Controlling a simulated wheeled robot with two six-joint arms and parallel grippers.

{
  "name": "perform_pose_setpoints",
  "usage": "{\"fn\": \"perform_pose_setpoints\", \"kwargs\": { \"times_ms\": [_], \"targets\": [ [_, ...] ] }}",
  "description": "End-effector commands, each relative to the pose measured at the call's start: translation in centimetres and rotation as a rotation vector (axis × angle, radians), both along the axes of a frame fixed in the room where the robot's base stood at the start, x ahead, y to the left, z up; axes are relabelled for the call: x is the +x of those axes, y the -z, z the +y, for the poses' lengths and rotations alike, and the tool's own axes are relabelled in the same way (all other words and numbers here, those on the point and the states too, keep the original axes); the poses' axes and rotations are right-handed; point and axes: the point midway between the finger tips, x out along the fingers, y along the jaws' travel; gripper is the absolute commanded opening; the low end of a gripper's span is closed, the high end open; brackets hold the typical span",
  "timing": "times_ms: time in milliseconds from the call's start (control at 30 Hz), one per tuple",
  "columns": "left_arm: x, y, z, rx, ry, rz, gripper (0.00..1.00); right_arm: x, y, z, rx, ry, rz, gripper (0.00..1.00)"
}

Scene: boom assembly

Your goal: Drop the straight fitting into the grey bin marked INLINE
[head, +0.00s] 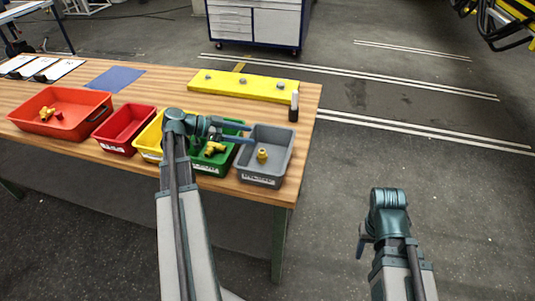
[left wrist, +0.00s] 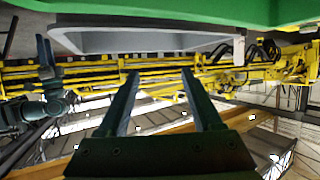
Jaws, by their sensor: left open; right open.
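The grey bin (head: 246,165) stands at the right end of the row of bins, with a pale label on its front that is too small to read surely. A small brass fitting (head: 262,156), which looks like the straight one, is inside it. My left gripper (head: 238,139) is open and empty, over the green bin and the near-left side of the grey bin. In the left wrist view its two fingers (left wrist: 160,80) are apart with nothing between them, and the grey bin's rim (left wrist: 150,42) shows above. My right gripper (head: 364,238) is open over the floor, away from the table.
A green bin (head: 232,131) holds a brass fitting (head: 214,148). Yellow (head: 150,139) and red (head: 124,128) bins stand left of it; an orange bin (head: 62,113) holds brass pieces. A yellow board (head: 242,86) and a dark-based bottle (head: 294,107) are behind.

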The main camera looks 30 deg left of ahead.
Motion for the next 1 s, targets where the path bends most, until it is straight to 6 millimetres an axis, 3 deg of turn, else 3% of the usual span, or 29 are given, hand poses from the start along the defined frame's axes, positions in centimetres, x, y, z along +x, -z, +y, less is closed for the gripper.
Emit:
{"fn": "perform_pose_setpoints", "kwargs": {
  "times_ms": [133,400,1000],
  "targets": [
    [-1.8,-1.6,2.4,0.000,-0.004,0.001,0.67,0.0,-1.6,0.0,0.000,0.000,0.000,0.50],
    [-4.0,-2.7,4.9,0.000,-0.001,0.000,0.67,0.0,-2.7,0.0,0.000,0.000,0.000,0.50],
    [-4.5,-2.9,5.3,0.000,0.001,0.000,0.67,0.0,-2.9,0.0,0.000,0.000,0.000,0.50]
  ]
}}
